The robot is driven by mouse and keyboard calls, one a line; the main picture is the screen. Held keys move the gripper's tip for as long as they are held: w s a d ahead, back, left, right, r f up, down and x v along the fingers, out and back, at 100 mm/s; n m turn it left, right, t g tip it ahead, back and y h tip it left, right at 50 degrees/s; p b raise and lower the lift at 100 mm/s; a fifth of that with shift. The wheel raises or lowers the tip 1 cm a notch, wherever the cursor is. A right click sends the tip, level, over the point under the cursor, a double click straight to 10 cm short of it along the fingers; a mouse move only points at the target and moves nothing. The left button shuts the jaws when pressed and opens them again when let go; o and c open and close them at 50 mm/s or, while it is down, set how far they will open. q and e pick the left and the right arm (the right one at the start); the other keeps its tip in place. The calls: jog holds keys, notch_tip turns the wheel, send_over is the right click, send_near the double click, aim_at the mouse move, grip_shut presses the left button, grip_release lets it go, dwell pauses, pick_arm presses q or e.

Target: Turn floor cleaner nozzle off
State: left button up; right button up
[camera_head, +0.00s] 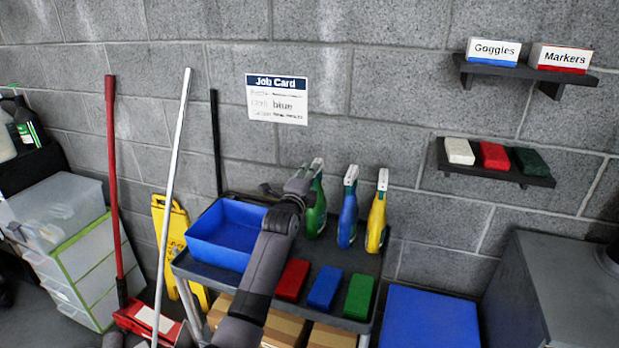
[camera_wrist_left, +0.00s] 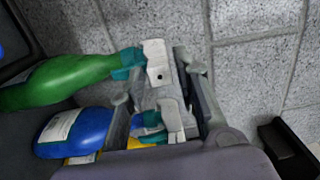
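Three spray bottles stand on the dark cart top: a green bottle (camera_head: 316,215), a blue bottle (camera_head: 347,222) and a yellow bottle (camera_head: 376,225). Each has a pale nozzle head; which one is floor cleaner I cannot read. My left gripper (camera_head: 298,187) is at the green bottle's head, partly covering it. In the left wrist view, the green bottle (camera_wrist_left: 70,78) has its white nozzle (camera_wrist_left: 155,62) by my spread fingers (camera_wrist_left: 158,86). Contact is unclear. The blue bottle (camera_wrist_left: 72,133) lies beyond, and the yellow one is mostly hidden. My right gripper is not in view.
The cart also holds a blue tray (camera_head: 205,248) and red (camera_head: 292,280), blue (camera_head: 324,287) and green (camera_head: 358,297) blocks. Two shelves (camera_head: 540,178) are at the right.

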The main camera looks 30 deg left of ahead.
pick_arm(q)
jog(key=c, duration=0.4)
jog(key=n+p, duration=0.3)
jog(key=n, duration=1.1)
jog(key=shift+n+p, duration=0.3)
jog(key=n, duration=0.4)
jog(key=shift+f, duration=0.1)
jog(key=o, duration=0.6)
jog(key=shift+p, duration=0.3)
